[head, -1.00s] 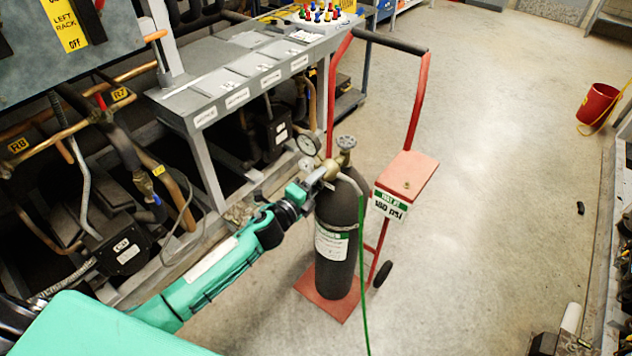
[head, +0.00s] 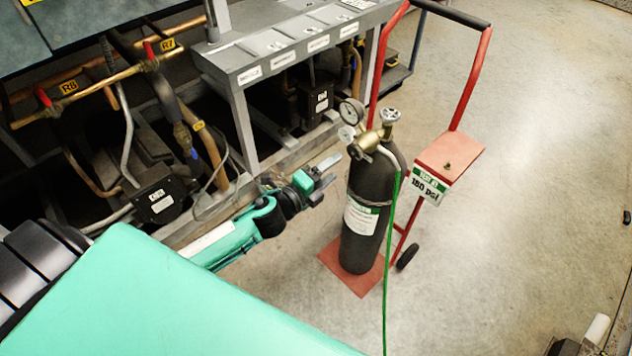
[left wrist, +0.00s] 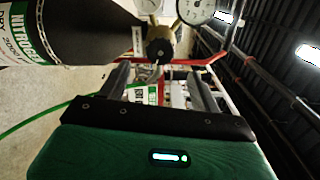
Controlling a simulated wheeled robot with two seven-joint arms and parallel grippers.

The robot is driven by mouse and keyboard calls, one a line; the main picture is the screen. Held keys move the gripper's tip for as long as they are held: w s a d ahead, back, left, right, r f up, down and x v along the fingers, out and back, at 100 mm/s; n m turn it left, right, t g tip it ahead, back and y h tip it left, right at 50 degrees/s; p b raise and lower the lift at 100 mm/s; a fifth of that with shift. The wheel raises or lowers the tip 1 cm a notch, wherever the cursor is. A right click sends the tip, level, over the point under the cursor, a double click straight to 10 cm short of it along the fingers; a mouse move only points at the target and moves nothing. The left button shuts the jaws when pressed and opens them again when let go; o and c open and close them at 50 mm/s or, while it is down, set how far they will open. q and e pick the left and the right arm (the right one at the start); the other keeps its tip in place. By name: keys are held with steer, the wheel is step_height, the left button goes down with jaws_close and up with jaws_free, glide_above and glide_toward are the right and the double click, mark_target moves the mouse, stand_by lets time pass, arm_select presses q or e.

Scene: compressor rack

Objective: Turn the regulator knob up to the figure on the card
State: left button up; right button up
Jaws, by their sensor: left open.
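The dark nitrogen cylinder (head: 373,190) stands upright on a red hand cart, with a brass regulator (head: 368,139) at its top. Two round gauges (head: 350,111) sit on the regulator's left; their readings are too small to tell. In the left wrist view the dark round regulator knob (left wrist: 160,50) faces me, below the brass body (left wrist: 157,30) and beside a white gauge (left wrist: 196,9). The card (head: 428,188) on the cart reads 180 psi. My left gripper (head: 329,174) is open and empty, just left of the cylinder and below the regulator, apart from the knob. My right gripper is out of view.
A green hose (head: 390,265) runs from the regulator to the floor. The red cart (head: 467,90) has a tall handle and a small shelf. The grey rack (head: 290,45) with pipes and compressors stands left. The floor on the right is mostly clear.

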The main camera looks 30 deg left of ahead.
arm_select(q)
steer(key=shift+b+v, duration=0.35)
steer(key=shift+v, duration=2)
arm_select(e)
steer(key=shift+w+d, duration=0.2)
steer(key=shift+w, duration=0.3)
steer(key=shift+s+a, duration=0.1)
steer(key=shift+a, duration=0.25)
